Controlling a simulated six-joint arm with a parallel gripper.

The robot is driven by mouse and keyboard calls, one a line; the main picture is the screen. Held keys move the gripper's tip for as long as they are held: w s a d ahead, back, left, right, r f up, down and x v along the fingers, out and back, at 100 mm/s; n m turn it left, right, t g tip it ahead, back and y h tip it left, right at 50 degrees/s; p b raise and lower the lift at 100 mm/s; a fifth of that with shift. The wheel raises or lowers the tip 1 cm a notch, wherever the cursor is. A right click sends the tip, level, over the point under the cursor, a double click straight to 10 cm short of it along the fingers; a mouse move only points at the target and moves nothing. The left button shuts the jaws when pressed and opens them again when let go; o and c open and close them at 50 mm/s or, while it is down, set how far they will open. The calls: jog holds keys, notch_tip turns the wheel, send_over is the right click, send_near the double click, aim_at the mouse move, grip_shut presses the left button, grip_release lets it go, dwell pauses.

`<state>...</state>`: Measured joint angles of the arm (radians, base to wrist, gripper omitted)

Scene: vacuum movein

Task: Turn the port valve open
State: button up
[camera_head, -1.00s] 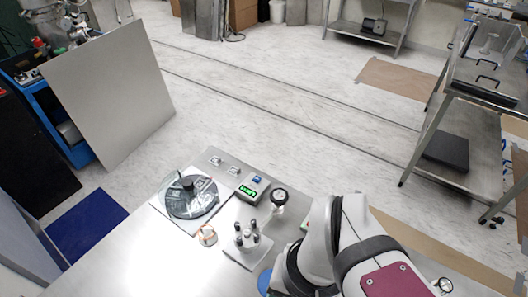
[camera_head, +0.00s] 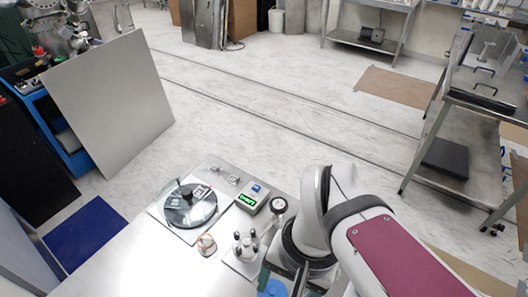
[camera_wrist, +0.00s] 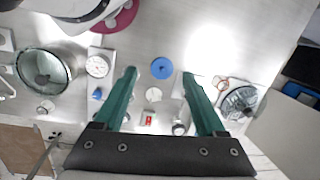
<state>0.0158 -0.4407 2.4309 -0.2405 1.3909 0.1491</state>
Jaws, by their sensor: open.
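My gripper (camera_wrist: 160,76) is open and empty, its two green fingers spread over the metal bench. It also shows at the bottom of the head view (camera_head: 283,280), partly cut off. A flat blue disc (camera_wrist: 162,68) lies between the fingertips in the wrist view; I cannot tell whether it is touched. A manifold with several black knobs (camera_head: 246,246) stands left of the gripper in the head view. A small blue knob (camera_wrist: 97,94) shows below a round dial gauge (camera_wrist: 98,66), left of the fingers in the wrist view. I cannot tell which part is the port valve.
A round glass-covered chamber (camera_head: 188,205) sits on the bench's left. A box with a green display (camera_head: 251,197), a dial gauge (camera_head: 279,205) and a small ring-like part (camera_head: 206,244) stand nearby. The bench's front left (camera_head: 130,255) is clear.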

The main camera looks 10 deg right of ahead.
jog(key=shift+o, duration=1.4)
jog(key=w+d+r+m, duration=0.2)
jog(key=w+m, duration=0.4)
jog(key=w, duration=0.9)
jog(key=shift+d+h, duration=0.4)
jog(key=m, duration=0.6)
send_over(279, 204)
notch_tip(279, 204, down, 4)
jog(key=shift+m+h, duration=0.4)
jog(key=shift+m, duration=0.1)
notch_tip(279, 204, down, 15)
jog(key=shift+r, duration=0.15)
jog(key=shift+f, duration=0.6)
jog(key=c, duration=1.4)
